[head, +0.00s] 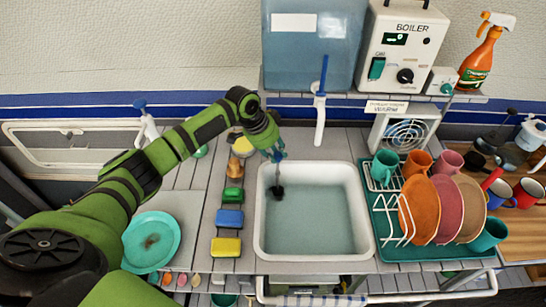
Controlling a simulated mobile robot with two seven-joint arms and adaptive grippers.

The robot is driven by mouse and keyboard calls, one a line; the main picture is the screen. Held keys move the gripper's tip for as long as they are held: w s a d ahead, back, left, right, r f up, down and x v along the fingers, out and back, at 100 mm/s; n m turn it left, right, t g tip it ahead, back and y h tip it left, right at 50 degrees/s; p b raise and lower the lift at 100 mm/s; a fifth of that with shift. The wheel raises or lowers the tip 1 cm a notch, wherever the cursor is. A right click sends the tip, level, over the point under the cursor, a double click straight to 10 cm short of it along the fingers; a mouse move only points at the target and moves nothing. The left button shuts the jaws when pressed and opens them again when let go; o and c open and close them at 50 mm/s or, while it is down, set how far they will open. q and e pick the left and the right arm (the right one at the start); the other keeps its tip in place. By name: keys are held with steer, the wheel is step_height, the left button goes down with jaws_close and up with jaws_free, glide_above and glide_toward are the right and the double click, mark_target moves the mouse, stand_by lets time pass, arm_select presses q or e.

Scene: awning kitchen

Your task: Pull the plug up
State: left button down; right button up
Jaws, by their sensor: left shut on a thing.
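A white sink (259,225) holds blue-grey water in the middle of the counter. My left arm reaches in from the left, and my left gripper (276,156) is over the sink's back left corner, pointing down. It is shut on the thin upper part of the plug. The plug's black lower end (277,191) hangs below the fingers inside the sink. I cannot tell whether this end touches the water or the sink floor. The drain is not clearly visible. My right gripper is not in view.
Sponges (229,218) lie left of the sink, with a teal plate (151,242) farther left. A dish rack (393,213) with plates and mugs stands close on the right. A white tap (320,115) rises behind the sink. A boiler (402,45) stands on the back shelf.

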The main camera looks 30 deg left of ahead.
arm_select(q)
steer(key=c, duration=1)
jaws_free()
steer(key=shift+w+d, duration=0.1)
steer(key=v, duration=1.2)
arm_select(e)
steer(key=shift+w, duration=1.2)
arm_select(q)
steer(key=shift+f, duration=0.1)
